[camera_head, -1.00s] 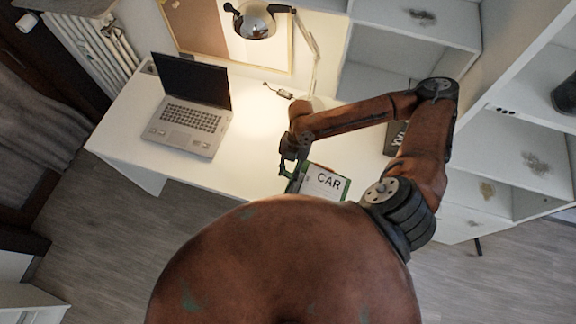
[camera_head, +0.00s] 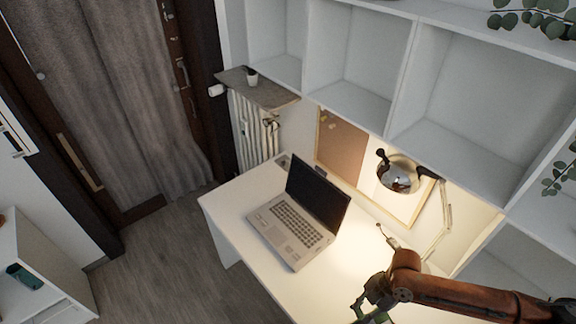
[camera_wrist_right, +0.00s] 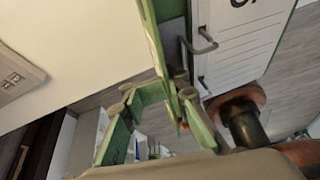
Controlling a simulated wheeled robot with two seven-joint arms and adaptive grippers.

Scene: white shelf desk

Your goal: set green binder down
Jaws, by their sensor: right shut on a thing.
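My right gripper (camera_head: 368,305) is at the bottom edge of the head view, over the white desk. In the right wrist view my right gripper (camera_wrist_right: 172,92) has its green fingers shut on the green binder (camera_wrist_right: 240,42). The binder has green edges, a white label with part of dark lettering, and a metal ring handle. It fills the upper middle and right of the wrist view, and its far end is cut off. In the head view the binder is mostly below the frame. Its contact with the desk cannot be told. My left gripper is not in view.
An open laptop (camera_head: 295,220) stands on the white desk (camera_head: 330,290), left of my right gripper. A desk lamp (camera_head: 399,174) stands behind. White shelves (camera_head: 465,100) hang over the desk's back. Bare desk top lies between the laptop and my gripper.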

